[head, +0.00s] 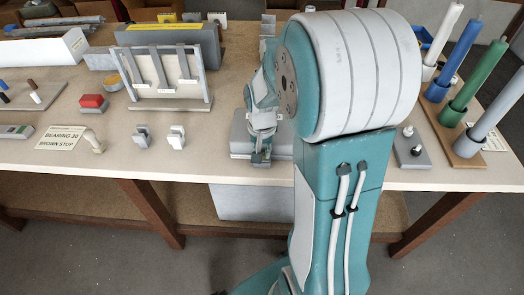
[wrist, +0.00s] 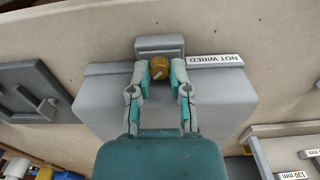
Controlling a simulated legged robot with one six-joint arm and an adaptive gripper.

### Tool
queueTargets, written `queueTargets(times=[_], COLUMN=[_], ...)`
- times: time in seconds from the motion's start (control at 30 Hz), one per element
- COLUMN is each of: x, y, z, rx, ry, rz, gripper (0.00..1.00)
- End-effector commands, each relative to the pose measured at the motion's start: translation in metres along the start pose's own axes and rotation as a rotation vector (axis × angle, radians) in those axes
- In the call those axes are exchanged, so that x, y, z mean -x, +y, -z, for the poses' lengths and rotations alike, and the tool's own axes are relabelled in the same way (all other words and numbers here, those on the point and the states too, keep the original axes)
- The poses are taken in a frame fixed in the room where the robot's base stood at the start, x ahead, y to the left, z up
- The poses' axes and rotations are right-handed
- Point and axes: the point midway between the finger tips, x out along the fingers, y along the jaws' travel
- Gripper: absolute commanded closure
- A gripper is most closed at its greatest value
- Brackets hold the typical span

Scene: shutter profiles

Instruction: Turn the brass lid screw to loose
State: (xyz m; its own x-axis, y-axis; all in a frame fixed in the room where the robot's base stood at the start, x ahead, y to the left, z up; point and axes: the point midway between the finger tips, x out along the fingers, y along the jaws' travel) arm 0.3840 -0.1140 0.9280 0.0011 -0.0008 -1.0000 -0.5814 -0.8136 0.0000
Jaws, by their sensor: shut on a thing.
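The brass lid screw (wrist: 160,66) is a round knurled knob with a slot mark on its face, in the upper middle of the wrist view. It stands at the edge of a grey box (wrist: 98,108). My gripper (wrist: 160,73) has one finger on each side of the screw and is shut on it. In the head view, my gripper (head: 261,157) is down at the front of the grey box (head: 240,132). The screw is hidden there by my own arm.
A "NOT WIRED" label (wrist: 215,60) lies right beside the screw. A grey plate with a handle (wrist: 32,95) is to the left in the wrist view. In the head view, a rack with hanging strips (head: 165,104) and two small clips (head: 176,137) stand left of the box.

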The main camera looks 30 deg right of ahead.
Motion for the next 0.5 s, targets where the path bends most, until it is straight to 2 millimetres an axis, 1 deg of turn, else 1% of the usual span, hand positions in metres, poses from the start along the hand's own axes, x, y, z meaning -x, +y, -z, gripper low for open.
queueTargets(times=[0.1, 0.2, 0.5], x=[-0.001, -0.0011, -0.0013], y=[-0.0004, -0.0004, -0.0003], z=[-0.0009, -0.001, -0.0013], rx=[0.076, 0.114, 0.123], ry=[-0.004, -0.004, -0.005], rz=[0.0, 0.0, 0.0], gripper=[1.0, 1.0, 1.0])
